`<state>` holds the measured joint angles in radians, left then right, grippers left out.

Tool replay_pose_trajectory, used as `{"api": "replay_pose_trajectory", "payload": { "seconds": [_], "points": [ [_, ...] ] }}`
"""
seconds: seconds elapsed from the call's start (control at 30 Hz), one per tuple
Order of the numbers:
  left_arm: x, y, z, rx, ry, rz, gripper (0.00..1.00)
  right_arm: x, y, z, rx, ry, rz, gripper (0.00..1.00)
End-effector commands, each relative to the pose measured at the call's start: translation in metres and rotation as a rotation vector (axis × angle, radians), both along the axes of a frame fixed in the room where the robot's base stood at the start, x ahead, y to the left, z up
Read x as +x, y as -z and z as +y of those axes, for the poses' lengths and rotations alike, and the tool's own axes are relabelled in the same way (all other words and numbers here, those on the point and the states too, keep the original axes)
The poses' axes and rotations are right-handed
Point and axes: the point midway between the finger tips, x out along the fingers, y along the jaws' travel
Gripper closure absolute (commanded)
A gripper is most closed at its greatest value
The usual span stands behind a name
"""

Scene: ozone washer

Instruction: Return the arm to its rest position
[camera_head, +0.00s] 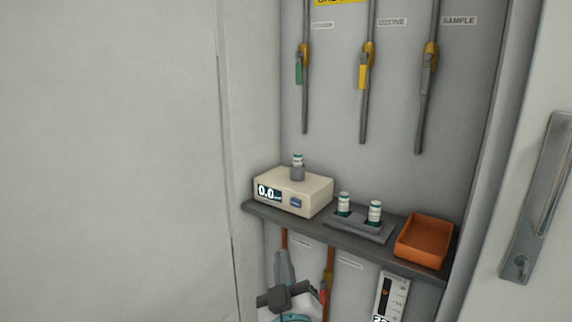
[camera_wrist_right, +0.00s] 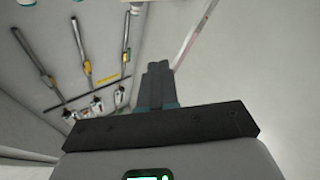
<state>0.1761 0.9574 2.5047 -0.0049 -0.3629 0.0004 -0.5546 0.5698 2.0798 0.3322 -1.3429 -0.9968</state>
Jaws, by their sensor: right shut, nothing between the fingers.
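My right gripper (camera_head: 283,262) shows at the bottom of the head view, in front of the cabinet and below the shelf's front edge in the picture. Its fingers point up and are together, with nothing between them. In the right wrist view the closed fingers (camera_wrist_right: 158,83) stand at the middle, and they touch nothing that I can see. My left gripper is in neither view.
A grey shelf (camera_head: 335,243) carries an analyzer box (camera_head: 293,192) reading 0.0 with a vial on top, a holder with two vials (camera_head: 374,214), and an orange tray (camera_head: 424,241). Pipes with green, yellow (camera_head: 363,77) and grey valve handles hang above. A door handle (camera_head: 540,200) is at right.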

Motion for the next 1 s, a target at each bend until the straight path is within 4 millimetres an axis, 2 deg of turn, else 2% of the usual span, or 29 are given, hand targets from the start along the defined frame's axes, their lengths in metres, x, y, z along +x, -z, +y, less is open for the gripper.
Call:
{"api": "replay_pose_trajectory", "payload": {
  "seconds": [0.03, 0.1, 0.17, 0.37, 0.47, 0.57, 0.63, 0.77, 0.8, 0.87, 0.9, 1.0],
  "points": [
    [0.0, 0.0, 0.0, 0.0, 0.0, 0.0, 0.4, 0.001, 0.0, -0.001, 0.0, 0.001, 0.0, 1.0],
    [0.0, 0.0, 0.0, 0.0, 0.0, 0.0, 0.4, 0.013, 0.013, -0.021, -0.004, 0.044, 0.023, 1.0],
    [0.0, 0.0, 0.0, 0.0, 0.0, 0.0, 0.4, 0.022, 0.024, -0.033, -0.01, 0.068, 0.044, 1.0],
    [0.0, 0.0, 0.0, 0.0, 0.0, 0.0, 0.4, 0.039, 0.073, -0.075, -0.039, 0.146, 0.132, 1.0],
    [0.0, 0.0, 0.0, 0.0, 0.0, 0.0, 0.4, 0.042, 0.106, -0.097, -0.062, 0.174, 0.196, 1.0],
    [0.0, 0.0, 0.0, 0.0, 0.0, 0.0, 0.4, 0.041, 0.148, -0.119, -0.085, 0.192, 0.29, 1.0],
    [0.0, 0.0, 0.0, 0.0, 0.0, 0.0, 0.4, 0.035, 0.188, -0.136, -0.089, 0.194, 0.387, 1.0],
    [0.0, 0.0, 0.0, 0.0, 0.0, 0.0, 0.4, 0.004, 0.283, -0.165, -0.034, 0.17, 0.655, 1.0],
    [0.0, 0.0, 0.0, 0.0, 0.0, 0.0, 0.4, -0.012, 0.312, -0.171, 0.0, 0.158, 0.751, 1.0],
    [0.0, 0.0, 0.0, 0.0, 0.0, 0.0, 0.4, -0.041, 0.354, -0.176, 0.068, 0.139, 0.9, 1.0],
    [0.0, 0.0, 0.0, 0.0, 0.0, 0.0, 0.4, -0.063, 0.379, -0.177, 0.12, 0.126, 1.0, 1.0],
    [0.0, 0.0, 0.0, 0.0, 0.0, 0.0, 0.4, -0.119, 0.426, -0.172, 0.256, 0.103, 1.237, 1.0]
  ]
}}
